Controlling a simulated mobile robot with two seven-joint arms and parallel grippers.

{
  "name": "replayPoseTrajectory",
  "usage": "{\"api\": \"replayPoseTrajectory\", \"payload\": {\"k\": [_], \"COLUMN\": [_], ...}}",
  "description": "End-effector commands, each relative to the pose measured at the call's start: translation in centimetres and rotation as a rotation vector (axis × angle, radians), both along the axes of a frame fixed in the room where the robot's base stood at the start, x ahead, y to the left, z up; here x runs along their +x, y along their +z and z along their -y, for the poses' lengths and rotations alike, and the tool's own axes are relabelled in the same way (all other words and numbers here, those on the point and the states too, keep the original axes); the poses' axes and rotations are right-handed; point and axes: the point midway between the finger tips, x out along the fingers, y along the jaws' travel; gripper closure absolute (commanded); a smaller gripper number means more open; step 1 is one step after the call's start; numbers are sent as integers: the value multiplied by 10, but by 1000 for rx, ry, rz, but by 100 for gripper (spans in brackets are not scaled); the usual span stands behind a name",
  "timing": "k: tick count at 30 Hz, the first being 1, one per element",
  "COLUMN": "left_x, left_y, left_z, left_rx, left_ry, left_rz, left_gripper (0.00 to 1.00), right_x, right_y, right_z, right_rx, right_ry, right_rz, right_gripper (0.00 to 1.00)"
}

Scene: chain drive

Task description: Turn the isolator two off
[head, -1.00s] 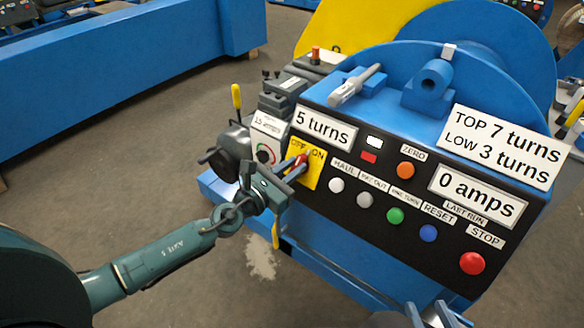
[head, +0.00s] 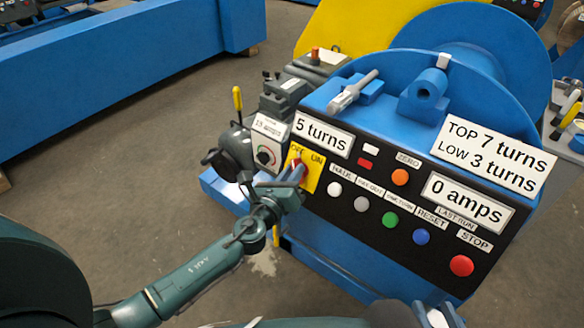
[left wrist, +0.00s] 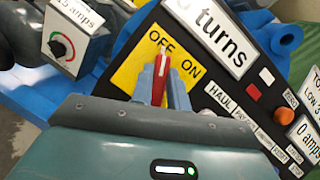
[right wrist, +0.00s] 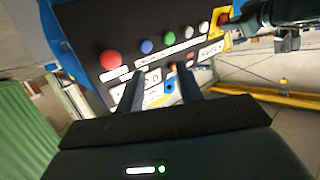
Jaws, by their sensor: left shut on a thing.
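The isolator is a red handle (left wrist: 159,80) on a yellow plate (left wrist: 130,72) marked OFF and ON, at the left end of the black panel. The handle's tip points at the OFF label in the left wrist view. My left gripper (head: 297,173) is shut on the handle, with one finger on each side of it. In the head view the handle (head: 296,161) is partly hidden by the gripper. No isolator number is readable. My right gripper (right wrist: 158,88) is open and empty, with the panel's buttons beyond its fingers.
The black panel (head: 345,203) carries several buttons, with a red STOP button (head: 461,265) at its right end. Signs read 5 turns (head: 322,134) and 0 amps (head: 467,202). A dial box (head: 268,142) stands just left of the plate. Open floor (head: 110,200) lies left.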

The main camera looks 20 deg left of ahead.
Motion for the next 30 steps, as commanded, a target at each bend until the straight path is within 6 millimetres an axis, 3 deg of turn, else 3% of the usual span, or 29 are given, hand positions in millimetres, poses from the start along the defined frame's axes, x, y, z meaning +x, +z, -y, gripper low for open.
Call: {"api": "replayPoseTrajectory", "payload": {"k": [12, 30], "left_x": [0, 0], "left_y": [1, -1], "left_z": [0, 0], "left_rx": [-212, -266], "left_ry": [113, 141], "left_rz": [-78, -97], "left_gripper": [100, 100], "right_x": [8, 10], "right_y": [-9, -14], "right_z": [-12, -13], "right_rx": [8, 5], "right_ry": [23, 28], "right_rz": [-62, -80], "right_gripper": [64, 64]}}
